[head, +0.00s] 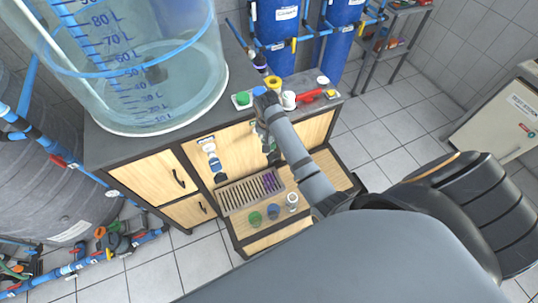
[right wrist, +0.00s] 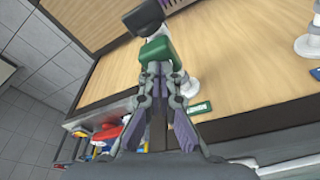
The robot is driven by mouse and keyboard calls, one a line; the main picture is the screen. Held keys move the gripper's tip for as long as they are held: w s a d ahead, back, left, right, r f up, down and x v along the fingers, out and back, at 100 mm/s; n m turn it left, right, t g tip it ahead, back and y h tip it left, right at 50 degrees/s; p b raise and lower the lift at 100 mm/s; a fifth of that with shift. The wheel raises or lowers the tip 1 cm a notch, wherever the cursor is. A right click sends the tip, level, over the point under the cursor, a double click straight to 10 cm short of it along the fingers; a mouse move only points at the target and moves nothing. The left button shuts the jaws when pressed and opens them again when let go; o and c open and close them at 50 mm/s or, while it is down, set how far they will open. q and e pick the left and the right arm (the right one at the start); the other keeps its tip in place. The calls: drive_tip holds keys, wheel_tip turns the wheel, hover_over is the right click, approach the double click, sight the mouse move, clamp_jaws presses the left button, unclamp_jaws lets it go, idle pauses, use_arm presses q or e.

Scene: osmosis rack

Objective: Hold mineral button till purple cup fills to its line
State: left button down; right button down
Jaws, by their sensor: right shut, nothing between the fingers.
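My right gripper (head: 271,152) hangs in front of the wooden cabinet panel, at the far end of my arm. In the right wrist view the right gripper (right wrist: 165,72) is shut and empty. Its fingertips are at a green block (right wrist: 156,50) with a black part beyond it, on the panel; I cannot tell whether they press it. A green label (right wrist: 199,108) is close by. I cannot make out which part is the mineral button. No purple cup can be clearly told in either view. My left gripper is not in view.
A white dispenser (head: 209,147) is on the panel to the left. The lower shelf holds a slotted rack (head: 236,198), a green cup (head: 254,218), a blue cup (head: 273,211) and a white cup (head: 292,199). A large water tank (head: 150,95) and a red item (head: 309,96) stand on the counter.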

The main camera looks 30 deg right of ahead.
drive_tip(key=shift+f, duration=0.5)
idle(1.2)
idle(3.2)
drive_tip(key=v, duration=0.1)
drive_tip(key=p+v, duration=0.1)
drive_tip(key=v, duration=0.1)
drive_tip(key=shift+w+d+r+p, duration=0.2)
drive_tip(key=shift+w+r+p, duration=0.1)
drive_tip(key=shift+r, duration=0.1)
drive_tip(key=shift+w+b+v, duration=0.2)
drive_tip(key=shift+b+v, duration=0.1)
drive_tip(key=shift+v, duration=0.9)
drive_tip(key=shift+d, duration=0.1)
